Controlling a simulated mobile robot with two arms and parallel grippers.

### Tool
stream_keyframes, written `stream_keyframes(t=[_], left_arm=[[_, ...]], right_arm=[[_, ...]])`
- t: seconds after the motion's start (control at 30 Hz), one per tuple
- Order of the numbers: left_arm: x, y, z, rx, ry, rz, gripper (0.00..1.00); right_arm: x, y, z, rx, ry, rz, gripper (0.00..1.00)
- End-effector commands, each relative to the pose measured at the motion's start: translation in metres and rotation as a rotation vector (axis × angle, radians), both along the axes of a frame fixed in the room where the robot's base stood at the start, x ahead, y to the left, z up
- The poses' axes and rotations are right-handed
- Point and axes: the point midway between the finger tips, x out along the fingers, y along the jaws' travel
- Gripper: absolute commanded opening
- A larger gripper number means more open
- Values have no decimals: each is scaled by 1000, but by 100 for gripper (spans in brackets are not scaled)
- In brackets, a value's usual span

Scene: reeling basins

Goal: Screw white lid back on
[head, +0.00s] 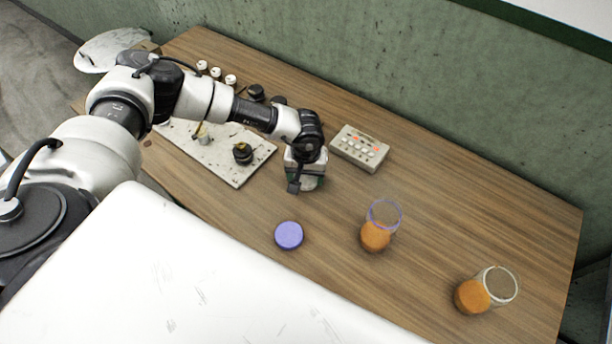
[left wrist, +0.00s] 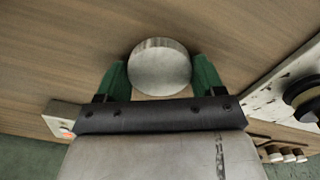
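A pale, whitish round lid (left wrist: 160,68) sits between the green fingers of my left gripper (left wrist: 160,82) in the left wrist view, with a finger against each side. In the head view my left gripper (head: 306,184) is low over the middle of the table and mostly hides the lid. A clear jar with a whitish rim and orange contents (head: 486,290) stands open at the right front. Another open jar with a violet rim and orange contents (head: 380,227) stands nearer my gripper. My right gripper is not in view.
A violet lid (head: 289,235) lies flat on the wooden table (head: 450,215). A beige box with buttons and red lights (head: 360,148) is just right of my left gripper. A pale board (head: 222,167) with dark knobs is at left. Several small white-topped items (head: 216,72) stand behind.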

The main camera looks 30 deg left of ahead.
Motion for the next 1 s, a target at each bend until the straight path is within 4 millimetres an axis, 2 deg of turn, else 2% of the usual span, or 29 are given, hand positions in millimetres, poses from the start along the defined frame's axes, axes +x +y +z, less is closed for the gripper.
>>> stream_keyframes(t=[0.03, 0.13, 0.47, 0.63, 0.77, 0.8, 1.0], left_arm=[[0, 0, 0, 0, 0, 0, 61], [0, 0, 0, 0, 0, 0, 45], [0, 0, 3, -1, -1, 0, 45], [1, 0, 18, -2, -3, 1, 45], [1, 0, 42, -2, -6, 0, 45], [0, -12, 45, -4, -4, -7, 45], [-5, -58, 71, -4, -4, -7, 45]], right_arm=[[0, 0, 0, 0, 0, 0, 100], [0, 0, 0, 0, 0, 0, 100], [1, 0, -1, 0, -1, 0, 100], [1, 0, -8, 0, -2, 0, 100], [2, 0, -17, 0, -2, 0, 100], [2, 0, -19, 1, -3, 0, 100], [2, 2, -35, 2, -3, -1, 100]])
